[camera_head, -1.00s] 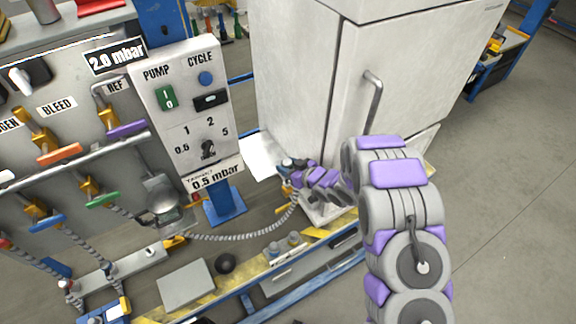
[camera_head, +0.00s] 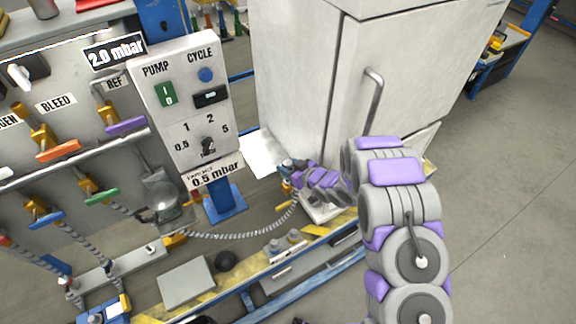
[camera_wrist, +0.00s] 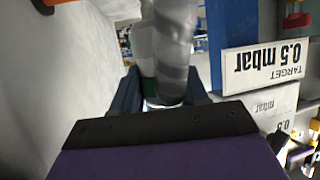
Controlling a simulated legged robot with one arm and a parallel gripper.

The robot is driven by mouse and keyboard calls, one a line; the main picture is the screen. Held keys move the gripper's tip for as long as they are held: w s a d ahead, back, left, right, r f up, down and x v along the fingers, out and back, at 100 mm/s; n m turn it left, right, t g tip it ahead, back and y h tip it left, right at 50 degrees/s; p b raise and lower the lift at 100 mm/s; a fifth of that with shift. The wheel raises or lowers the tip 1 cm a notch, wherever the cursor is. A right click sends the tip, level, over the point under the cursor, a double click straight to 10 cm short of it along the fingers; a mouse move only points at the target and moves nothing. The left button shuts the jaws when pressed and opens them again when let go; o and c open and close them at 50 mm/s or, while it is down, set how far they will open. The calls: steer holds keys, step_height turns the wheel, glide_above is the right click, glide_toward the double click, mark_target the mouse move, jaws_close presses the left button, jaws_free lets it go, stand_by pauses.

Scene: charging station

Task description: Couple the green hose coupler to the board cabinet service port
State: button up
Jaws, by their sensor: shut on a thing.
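My gripper (camera_head: 290,172) is low beside the left side of the white cabinet (camera_head: 298,75), at the far end of my grey and purple arm. A grey ribbed hose (camera_head: 242,236) runs from the bench up to it. In the wrist view my gripper (camera_wrist: 165,92) is shut on a grey-white cylindrical piece (camera_wrist: 172,50) with a little dark green at its left, which I take to be the green hose coupler (camera_wrist: 148,90). The piece points away from the jaws. The cabinet's pale face (camera_wrist: 60,70) stands left of it. I cannot make out the service port in either view.
The control panel (camera_head: 180,100) and its blue post (camera_head: 226,202) stand left of my gripper. The "0.5 mbar" target sign (camera_wrist: 262,60) is close at right in the wrist view. Floor at right is open.

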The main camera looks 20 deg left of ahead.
steer(key=shift+f+b, duration=0.35)
steer(key=shift+f, duration=1.3)
steer(key=o, duration=1.3)
steer(key=shift+c, duration=0.2)
steer(key=p+v, duration=0.2)
steer(key=v, duration=1.5)
steer(key=shift+s+d+f, duration=0.1)
steer(key=shift+d+f, duration=0.05)
